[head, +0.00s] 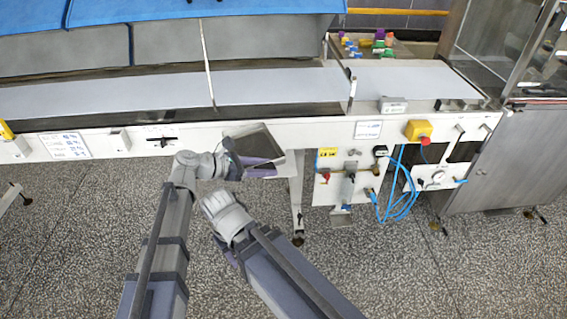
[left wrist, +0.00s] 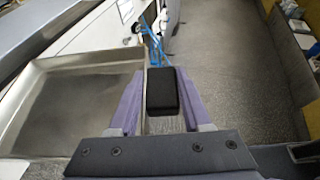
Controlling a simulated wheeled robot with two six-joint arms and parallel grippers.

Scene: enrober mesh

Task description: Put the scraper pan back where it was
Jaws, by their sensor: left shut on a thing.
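The scraper pan (head: 256,143) is a shallow grey metal tray at the front face of the long white machine, in the middle of the head view. In the left wrist view the pan (left wrist: 72,108) fills the left side, looks empty and has a raised rim. My left gripper (head: 262,168) is at its near right side. Its purple fingers are shut on the pan's black handle (left wrist: 163,88). I cannot tell whether the pan rests on a support.
The conveyor machine (head: 340,128) runs across the view with a pale belt on top. To the right are a utility panel (head: 330,175) with valves, blue hoses (head: 403,205) and a grey cabinet (head: 500,160). The speckled floor (head: 400,275) in front is clear.

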